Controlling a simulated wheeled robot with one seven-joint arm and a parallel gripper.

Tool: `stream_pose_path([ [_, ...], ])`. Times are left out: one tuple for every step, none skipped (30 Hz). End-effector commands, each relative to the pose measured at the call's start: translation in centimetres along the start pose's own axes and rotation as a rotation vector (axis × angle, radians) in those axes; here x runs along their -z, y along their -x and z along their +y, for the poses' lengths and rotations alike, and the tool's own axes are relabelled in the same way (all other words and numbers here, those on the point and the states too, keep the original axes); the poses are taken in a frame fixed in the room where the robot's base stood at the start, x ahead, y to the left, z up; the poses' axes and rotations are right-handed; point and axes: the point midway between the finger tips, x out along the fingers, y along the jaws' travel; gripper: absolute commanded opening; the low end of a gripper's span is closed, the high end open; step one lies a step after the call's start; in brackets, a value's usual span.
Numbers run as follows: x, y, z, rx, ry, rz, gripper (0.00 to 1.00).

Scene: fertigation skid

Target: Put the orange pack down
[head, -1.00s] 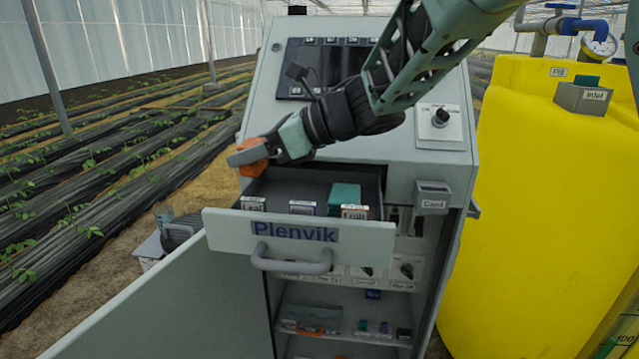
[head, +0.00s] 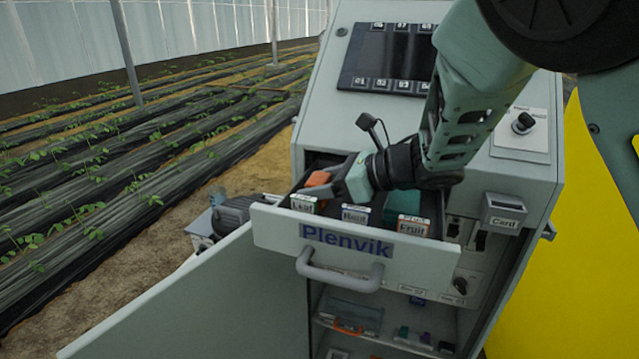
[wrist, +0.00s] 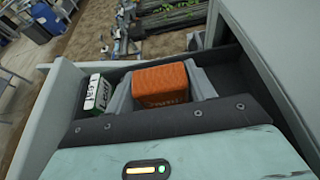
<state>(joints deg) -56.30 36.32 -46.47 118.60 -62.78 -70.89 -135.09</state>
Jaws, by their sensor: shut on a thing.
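The orange pack (wrist: 160,84) is held between the fingers of my gripper (wrist: 163,92), which is shut on it. In the head view the pack (head: 318,179) shows at the left end of the open drawer (head: 275,228), just behind the Leaf label (head: 304,203). My gripper (head: 335,185) reaches into the drawer from the right. In the wrist view the pack is within the drawer's walls, close to the Leaf label (wrist: 97,94). I cannot tell whether its underside touches the drawer floor.
A grey handle (head: 340,277) sticks out in front. The cabinet door (head: 190,310) hangs open below left.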

Motion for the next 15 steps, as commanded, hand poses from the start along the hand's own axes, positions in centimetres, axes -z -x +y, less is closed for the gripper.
stream_pose_path([
  [0.25,-0.08,-0.05,0.002,0.0,0.0,0.3],
  [0.32,-0.11,-0.06,0.002,0.001,-0.001,0.3],
  [0.36,-0.13,-0.06,0.002,0.001,-0.002,0.3],
  [0.35,-0.13,-0.06,0.002,0.001,-0.002,0.3],
  [0.34,-0.13,-0.05,0.002,0.001,-0.003,0.3],
  [0.34,-0.13,-0.05,0.002,0.001,-0.003,0.3],
  [0.34,-0.13,-0.04,0.002,0.001,-0.002,0.3],
  [0.34,-0.13,-0.04,0.002,0.001,-0.002,0.3],
  [0.37,-0.15,-0.04,0.001,0.001,-0.002,0.3],
  [0.43,-0.17,-0.04,0.001,0.001,-0.002,0.3],
  [0.52,-0.21,-0.04,0.001,0.001,-0.002,0.3],
  [0.64,-0.26,-0.04,0.001,0.001,-0.002,0.3],
  [0.71,-0.28,-0.05,0.001,0.001,-0.003,0.3],
  [0.7,-0.28,-0.04,0.001,0.001,-0.002,0.57],
  [0.6,-0.24,-0.04,0.001,0.001,-0.002,0.68],
])
